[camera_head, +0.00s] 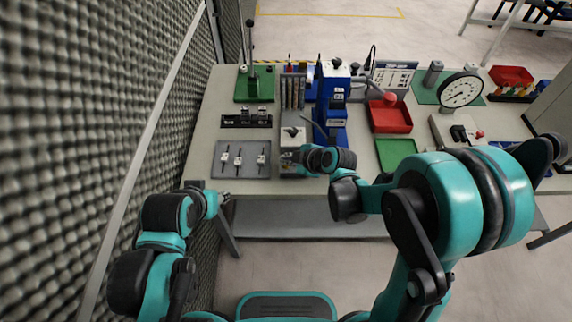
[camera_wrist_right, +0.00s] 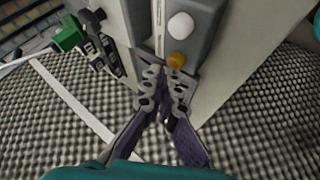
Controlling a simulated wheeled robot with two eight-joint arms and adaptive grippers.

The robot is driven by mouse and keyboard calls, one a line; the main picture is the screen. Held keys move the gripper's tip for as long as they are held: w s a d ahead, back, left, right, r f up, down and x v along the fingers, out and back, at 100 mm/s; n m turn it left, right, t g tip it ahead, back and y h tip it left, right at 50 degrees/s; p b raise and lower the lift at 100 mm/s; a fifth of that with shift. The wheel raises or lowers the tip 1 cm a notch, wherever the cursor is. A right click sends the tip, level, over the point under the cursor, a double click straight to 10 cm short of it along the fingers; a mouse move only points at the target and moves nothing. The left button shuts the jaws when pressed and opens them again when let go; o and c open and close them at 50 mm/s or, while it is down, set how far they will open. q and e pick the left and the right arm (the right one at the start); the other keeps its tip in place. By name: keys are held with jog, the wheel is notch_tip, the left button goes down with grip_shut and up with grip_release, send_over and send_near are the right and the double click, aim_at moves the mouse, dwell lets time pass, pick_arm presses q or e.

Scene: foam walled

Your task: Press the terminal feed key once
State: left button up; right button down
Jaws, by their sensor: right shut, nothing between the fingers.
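A grey terminal box (camera_wrist_right: 205,22) fills the upper middle of the right wrist view. It has a round white button (camera_wrist_right: 181,25) and, nearer my fingers, a round yellow-orange button (camera_wrist_right: 177,60); no label shows which is the feed key. My right gripper (camera_wrist_right: 166,78) is shut and empty, its fingertips close beside the yellow-orange button; I cannot tell whether they touch it. In the head view the right gripper (camera_head: 288,156) is at the front of the grey unit (camera_head: 293,134), partly covering it. My left gripper (camera_head: 225,197) is off the table's front left edge, too small to read.
A grey tray with several small parts (camera_head: 228,172) lies left of the unit. A blue press (camera_head: 331,105) stands behind it to the right. A red bin (camera_head: 388,118) and a green tray (camera_head: 405,145) lie farther right. A foam wall (camera_head: 90,100) runs along the left.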

jog(key=shift+f+b, duration=0.5)
jog(key=shift+f, duration=0.1)
dwell(0.7)
jog(key=shift+r, duration=0.1)
jog(key=shift+r+p, duration=0.7)
jog(key=shift+r, duration=0.15)
jog(key=shift+r, duration=0.15)
notch_tip(320, 180, up, 5)
jog(key=p, duration=0.4)
jog(key=shift+d, duration=0.1)
dwell(0.7)
